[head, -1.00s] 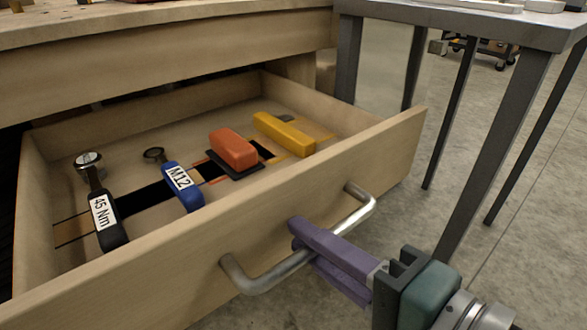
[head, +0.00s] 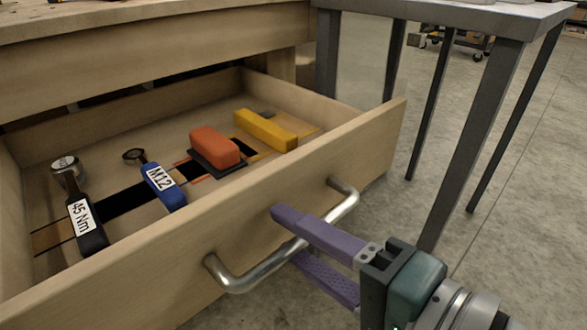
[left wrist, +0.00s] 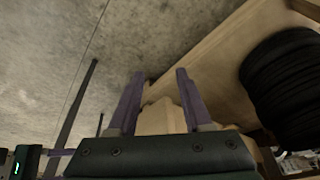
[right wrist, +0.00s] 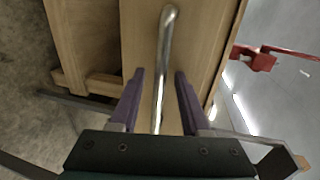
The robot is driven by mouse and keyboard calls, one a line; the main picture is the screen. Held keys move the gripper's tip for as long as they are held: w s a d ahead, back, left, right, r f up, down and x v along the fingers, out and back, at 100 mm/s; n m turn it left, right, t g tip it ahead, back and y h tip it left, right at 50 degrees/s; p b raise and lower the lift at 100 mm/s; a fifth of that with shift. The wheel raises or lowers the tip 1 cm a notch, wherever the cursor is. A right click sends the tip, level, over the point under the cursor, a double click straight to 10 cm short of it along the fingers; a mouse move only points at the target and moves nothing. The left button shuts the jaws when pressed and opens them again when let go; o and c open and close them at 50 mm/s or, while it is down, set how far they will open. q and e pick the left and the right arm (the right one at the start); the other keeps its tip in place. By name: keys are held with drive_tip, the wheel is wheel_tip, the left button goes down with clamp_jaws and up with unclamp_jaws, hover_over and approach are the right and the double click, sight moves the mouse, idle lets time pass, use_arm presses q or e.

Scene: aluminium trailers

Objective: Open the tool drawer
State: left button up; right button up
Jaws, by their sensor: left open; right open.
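The wooden tool drawer (head: 300,185) stands pulled out from the workbench, with its inside showing. Its metal bar handle (head: 262,268) is on the front panel. My right gripper (head: 283,238) is open at the handle, one purple finger above the bar and one below. In the right wrist view the handle (right wrist: 162,70) runs between the two spread fingers, apart from both as far as I can tell. My left gripper (left wrist: 153,88) is open and empty in the left wrist view; it is not in the head view.
In the drawer lie a 45 Nm wrench (head: 86,225), a blue M12 tool (head: 163,187), an orange block (head: 214,147) and a yellow block (head: 266,131). A grey metal table (head: 450,18) stands close on the right. Black tyres (left wrist: 285,85) show in the left wrist view.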

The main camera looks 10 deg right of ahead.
drive_tip(key=b+v, duration=0.1)
drive_tip(key=v, duration=0.8)
drive_tip(key=shift+s+d+b, duration=0.2)
drive_tip(key=shift+s+b, duration=0.1)
drive_tip(key=shift+b, duration=0.1)
